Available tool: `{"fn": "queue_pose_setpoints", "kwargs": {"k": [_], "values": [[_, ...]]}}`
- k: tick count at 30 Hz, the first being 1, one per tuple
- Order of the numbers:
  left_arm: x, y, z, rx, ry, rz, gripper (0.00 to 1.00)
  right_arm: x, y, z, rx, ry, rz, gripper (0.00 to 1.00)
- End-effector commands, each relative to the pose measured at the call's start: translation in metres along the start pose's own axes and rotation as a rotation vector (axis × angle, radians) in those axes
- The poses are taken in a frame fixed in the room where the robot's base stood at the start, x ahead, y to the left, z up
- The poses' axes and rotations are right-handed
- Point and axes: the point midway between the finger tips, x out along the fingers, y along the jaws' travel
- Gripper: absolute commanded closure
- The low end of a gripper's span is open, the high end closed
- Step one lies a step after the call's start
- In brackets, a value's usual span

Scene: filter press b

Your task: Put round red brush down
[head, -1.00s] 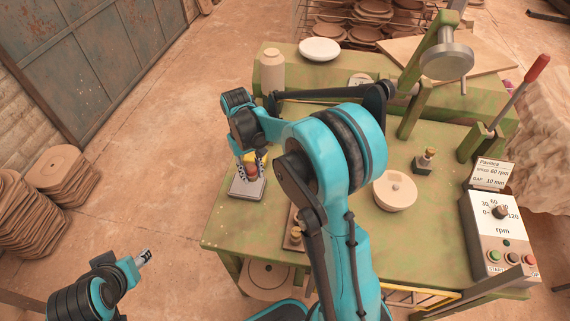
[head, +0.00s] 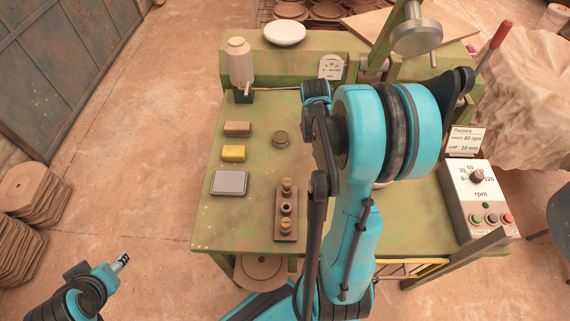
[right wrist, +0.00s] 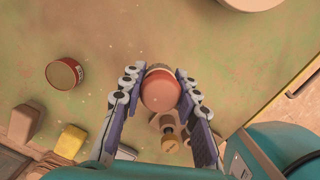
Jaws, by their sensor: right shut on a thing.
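The round red brush (right wrist: 161,92) is between the fingers of my right gripper (right wrist: 159,84) in the right wrist view, its rounded reddish end toward the camera. The gripper is shut on it, above the green table (head: 220,225). In the head view my right arm hides both gripper and brush. My left gripper (head: 122,260) is off the table at lower left; its jaws are too small to judge.
A round tin (head: 280,138), brown block (head: 237,128), yellow sponge (head: 233,153) and grey pad (head: 229,182) lie at the table's left. A brown rack (head: 286,226) holds brass-topped pieces. A bottle (head: 240,62) stands behind. Bare tabletop surrounds the tin.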

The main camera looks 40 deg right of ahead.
Motion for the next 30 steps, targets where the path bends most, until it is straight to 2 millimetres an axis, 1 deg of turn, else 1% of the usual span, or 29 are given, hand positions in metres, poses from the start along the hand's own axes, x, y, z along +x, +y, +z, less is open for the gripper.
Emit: {"fn": "queue_pose_setpoints", "kwargs": {"k": [5, 9, 12, 15, 20, 23, 27, 30], "values": [[0.012, 0.000, 0.009, 0.000, 0.000, 0.000, 0.52, 0.021, 0.023, -0.032, -0.014, 0.000, 0.002, 1.00], [0.021, 0.000, 0.015, 0.000, 0.000, 0.000, 0.52, 0.037, 0.044, -0.062, -0.013, 0.000, 0.002, 1.00], [0.026, 0.000, 0.019, 0.000, 0.000, 0.000, 0.52, 0.046, 0.056, -0.079, -0.011, 0.000, 0.001, 1.00], [0.029, 0.000, 0.021, 0.000, 0.000, 0.000, 0.52, 0.052, 0.065, -0.091, -0.009, 0.000, 0.001, 1.00], [0.031, 0.000, 0.022, 0.000, 0.000, 0.000, 0.52, 0.056, 0.069, -0.098, -0.006, 0.000, 0.001, 1.00], [0.035, 0.000, 0.025, 0.000, 0.000, 0.000, 0.52, 0.067, 0.070, -0.100, -0.005, 0.000, 0.001, 1.00], [0.045, 0.000, 0.032, 0.000, 0.000, 0.000, 0.52, 0.089, 0.070, -0.103, -0.005, 0.000, 0.001, 1.00], [0.046, 0.000, 0.033, 0.000, 0.000, 0.000, 0.52, 0.095, 0.069, -0.104, -0.006, 0.000, 0.001, 1.00]]}}
